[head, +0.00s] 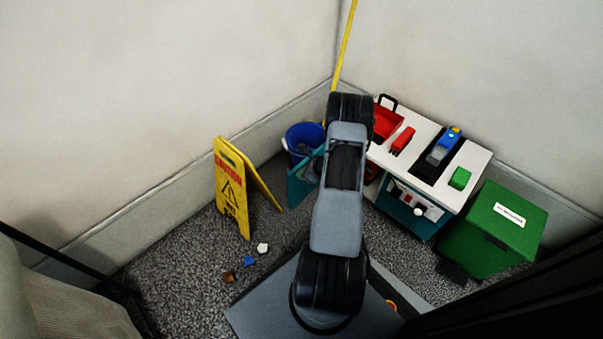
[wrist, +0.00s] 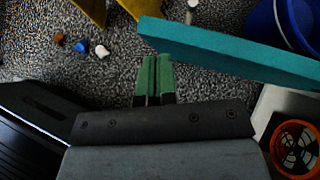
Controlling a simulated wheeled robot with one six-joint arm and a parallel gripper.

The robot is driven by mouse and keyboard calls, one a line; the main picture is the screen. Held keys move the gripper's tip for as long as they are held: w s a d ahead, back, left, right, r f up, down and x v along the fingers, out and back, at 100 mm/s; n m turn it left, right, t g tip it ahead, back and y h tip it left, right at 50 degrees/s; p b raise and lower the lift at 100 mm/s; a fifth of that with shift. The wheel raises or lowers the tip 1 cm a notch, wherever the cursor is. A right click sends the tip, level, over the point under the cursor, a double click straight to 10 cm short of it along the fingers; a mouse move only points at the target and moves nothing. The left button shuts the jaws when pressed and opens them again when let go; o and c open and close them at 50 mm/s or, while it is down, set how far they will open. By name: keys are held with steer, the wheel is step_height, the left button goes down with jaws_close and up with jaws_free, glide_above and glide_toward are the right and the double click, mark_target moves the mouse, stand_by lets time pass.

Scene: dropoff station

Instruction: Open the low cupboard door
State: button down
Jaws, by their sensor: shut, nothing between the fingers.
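The low cupboard (head: 470,165) is a white-topped unit with teal fronts, right of my arm in the head view. Its teal door (head: 299,183) stands swung out to the left of my arm, away from the cupboard body. In the wrist view the door (wrist: 225,50) runs as a thick teal slab across the upper right. My gripper (wrist: 155,62) shows green fingertips pressed together and empty, just below the door's free end; I cannot tell whether they touch it. My arm hides the gripper and part of the cupboard opening in the head view.
A yellow caution sign (head: 232,188) and a blue bucket (head: 304,138) stand left of and behind the door. Small scraps (head: 249,261) lie on the carpet. A green bin (head: 493,232) stands right of the cupboard. An orange round thing (wrist: 296,147) shows at lower right.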

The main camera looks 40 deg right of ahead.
steer(key=s+d+r+p, duration=0.1)
steer(key=s+r+p, duration=0.3)
steer(key=s+r, duration=0.3)
steer(key=s, duration=0.2)
steer(key=shift+s, duration=0.4)
steer(key=shift+r, duration=0.15)
steer(key=w+a+r+n+g+p, duration=0.15)
steer(key=a+r+n+p, duration=0.4)
steer(key=r, duration=0.65)
steer(key=w+a+r+n+g+p, duration=0.15)
steer(key=a+r+n+p, duration=0.45)
steer(key=r, duration=0.7)
steer(key=w+a+r+n+g+p, duration=0.15)
steer(key=a+r+n+p, duration=0.4)
steer(key=r, duration=0.65)
steer(key=s+a+r+n+h+p, duration=0.1)
steer(key=s+a+r+n+p, duration=0.2)
steer(key=r, duration=0.6)
steer(key=s+a+r+n+h+p, duration=0.2)
steer(key=s+a+r+n+p, duration=0.1)
steer(key=r+n+p, duration=0.3)
steer(key=s+a+r+n+h+p, duration=0.1)
steer(key=s+a+r+n+p, duration=0.3)
steer(key=r+p, duration=0.3)
step_height(320, 180, up, 5)
steer(key=shift+a+f, duration=0.2)
steer(key=shift+a, duration=0.35)
steer(key=shift+d, duration=0.1)
